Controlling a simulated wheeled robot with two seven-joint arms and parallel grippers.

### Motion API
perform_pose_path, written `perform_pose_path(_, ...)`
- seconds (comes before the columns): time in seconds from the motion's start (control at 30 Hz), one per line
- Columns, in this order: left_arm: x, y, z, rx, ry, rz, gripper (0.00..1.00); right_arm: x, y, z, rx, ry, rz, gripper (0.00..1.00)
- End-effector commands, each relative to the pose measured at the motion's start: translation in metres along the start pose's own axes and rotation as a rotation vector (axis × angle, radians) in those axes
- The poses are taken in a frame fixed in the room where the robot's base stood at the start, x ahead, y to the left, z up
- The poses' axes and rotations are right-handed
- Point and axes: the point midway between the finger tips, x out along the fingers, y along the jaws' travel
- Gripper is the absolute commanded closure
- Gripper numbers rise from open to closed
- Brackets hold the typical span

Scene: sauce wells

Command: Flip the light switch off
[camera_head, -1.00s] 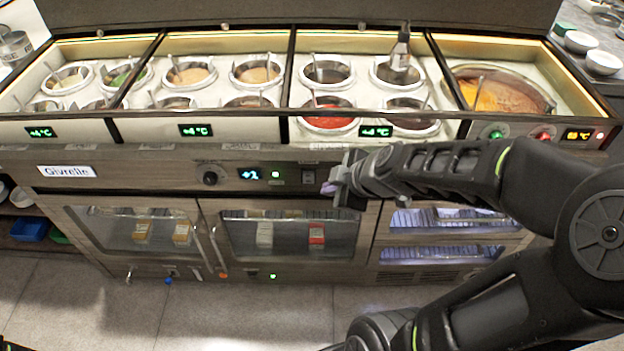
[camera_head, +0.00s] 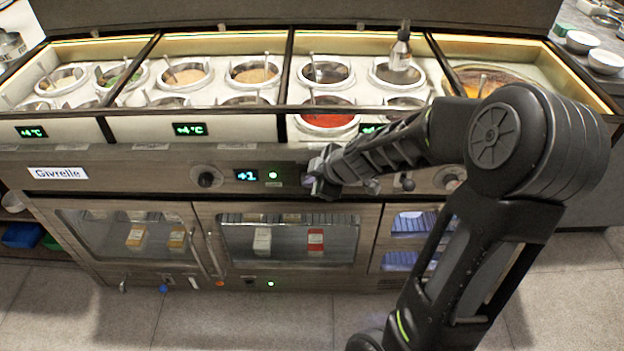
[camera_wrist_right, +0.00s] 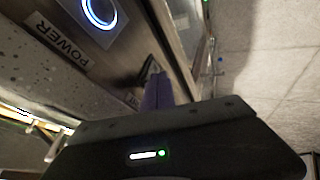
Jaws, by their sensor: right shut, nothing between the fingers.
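The control panel (camera_head: 120,178) runs along the counter front. My right gripper (camera_head: 314,184) is shut and empty, at the panel just right of the lit green indicator (camera_head: 273,175). It hides the panel spot where a small dark switch showed earlier. In the right wrist view, the purple fingertips (camera_wrist_right: 158,92) are close together beside a small dark switch (camera_wrist_right: 150,68) on the panel. Whether they touch it, and which way it is set, I cannot tell. A label beside it is mostly hidden. My left gripper is not in view.
A blue-ringed button (camera_wrist_right: 100,11) marked POWER is close by in the wrist view. A knob (camera_head: 206,180) and a display (camera_head: 246,176) sit left of my gripper. Sauce wells (camera_head: 328,122) lie above, glass-fronted cabinets (camera_head: 285,240) below. The floor in front is clear.

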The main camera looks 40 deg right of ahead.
Motion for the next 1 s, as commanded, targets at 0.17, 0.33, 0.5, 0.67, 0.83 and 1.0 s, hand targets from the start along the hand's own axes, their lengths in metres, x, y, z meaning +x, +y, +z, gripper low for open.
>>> perform_pose_path(0.17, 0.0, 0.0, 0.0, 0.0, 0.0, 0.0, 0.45, 0.001, 0.001, 0.0, 0.0, 0.0, -0.001, 1.0)
perform_pose_path(0.33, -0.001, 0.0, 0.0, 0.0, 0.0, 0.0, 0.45, 0.0, 0.001, 0.0, 0.001, 0.0, -0.002, 1.0)
perform_pose_path(0.5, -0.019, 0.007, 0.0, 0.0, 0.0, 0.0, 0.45, -0.003, 0.011, -0.004, 0.019, -0.01, -0.045, 1.0)
perform_pose_path(0.67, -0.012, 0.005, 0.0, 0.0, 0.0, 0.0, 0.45, 0.002, 0.007, -0.001, 0.02, -0.009, -0.043, 1.0)
perform_pose_path(0.83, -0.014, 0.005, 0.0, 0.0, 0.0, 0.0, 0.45, 0.0, 0.009, -0.002, 0.019, -0.009, -0.043, 1.0)
perform_pose_path(1.0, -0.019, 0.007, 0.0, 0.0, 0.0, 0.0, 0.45, -0.006, 0.012, -0.006, 0.02, -0.008, -0.043, 1.0)
